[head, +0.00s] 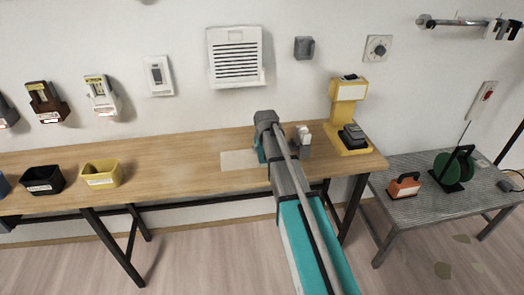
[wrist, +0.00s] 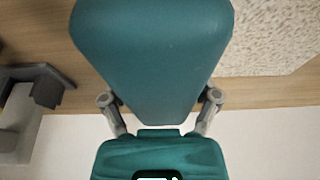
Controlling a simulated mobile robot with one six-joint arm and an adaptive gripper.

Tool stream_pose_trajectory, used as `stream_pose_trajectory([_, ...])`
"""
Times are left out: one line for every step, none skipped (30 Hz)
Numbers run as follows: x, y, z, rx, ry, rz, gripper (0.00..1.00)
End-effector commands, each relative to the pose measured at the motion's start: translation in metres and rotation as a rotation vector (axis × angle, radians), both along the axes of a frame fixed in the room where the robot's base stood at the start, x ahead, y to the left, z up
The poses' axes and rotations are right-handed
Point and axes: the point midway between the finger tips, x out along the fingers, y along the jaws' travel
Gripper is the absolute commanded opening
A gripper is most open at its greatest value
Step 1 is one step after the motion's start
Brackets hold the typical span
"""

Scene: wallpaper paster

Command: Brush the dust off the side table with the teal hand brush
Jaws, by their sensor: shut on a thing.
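My gripper (wrist: 160,98) is shut on the teal hand brush (wrist: 155,45), with one finger on each side of it in the wrist view. The brush's bristles are hidden. In the head view a small teal part (head: 261,151) shows beside my arm's end, over the wooden table (head: 190,152). A pale speckled patch (head: 239,160) lies on that tabletop, just left of my arm's end; it also shows in the wrist view (wrist: 275,35). I cannot tell whether the brush touches the tabletop. A smaller grey ribbed table (head: 406,218) stands at the right.
A grey-and-white item (head: 304,138) stands close right of my arm's end. A yellow stand (head: 346,115) is at the table's right end. Black (head: 42,180) and yellow (head: 101,174) bins stand left. The grey table holds an orange-red block (head: 404,187) and green reel (head: 454,168).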

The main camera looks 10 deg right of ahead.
Motion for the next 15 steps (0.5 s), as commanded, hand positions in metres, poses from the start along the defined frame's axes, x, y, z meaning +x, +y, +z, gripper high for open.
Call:
stream_pose_trajectory([0.000, 0.000, 0.000, 0.000, 0.000, 0.000, 0.30])
stream_pose_trajectory([0.000, 0.000, 0.000, 0.000, 0.000, 0.000, 0.30])
stream_pose_trajectory([0.000, 0.000, 0.000, 0.000, 0.000, 0.000, 0.30])
stream_pose_trajectory([0.000, -0.001, 0.000, 0.000, 0.000, 0.000, 0.30])
stream_pose_trajectory([0.000, -0.003, 0.000, 0.000, 0.000, -0.001, 0.30])
stream_pose_trajectory([0.000, -0.005, 0.000, 0.000, 0.000, -0.001, 0.30])
stream_pose_trajectory([-0.001, -0.007, 0.000, 0.000, 0.000, -0.001, 0.30])
stream_pose_trajectory([-0.001, -0.009, 0.000, 0.000, 0.000, 0.000, 0.30])
stream_pose_trajectory([-0.001, -0.011, 0.000, 0.000, 0.000, 0.000, 0.30])
stream_pose_trajectory([-0.001, -0.011, 0.000, 0.000, 0.000, 0.000, 0.30])
stream_pose_trajectory([-0.001, -0.012, 0.000, 0.000, 0.000, 0.001, 0.30])
stream_pose_trajectory([-0.001, -0.012, 0.000, 0.000, 0.000, 0.001, 0.30])
stream_pose_trajectory([-0.001, -0.011, 0.000, 0.000, 0.000, 0.001, 0.30])
stream_pose_trajectory([-0.001, -0.011, 0.000, 0.000, 0.000, 0.001, 0.30])
stream_pose_trajectory([-0.001, -0.011, 0.000, 0.000, 0.000, 0.001, 0.30])
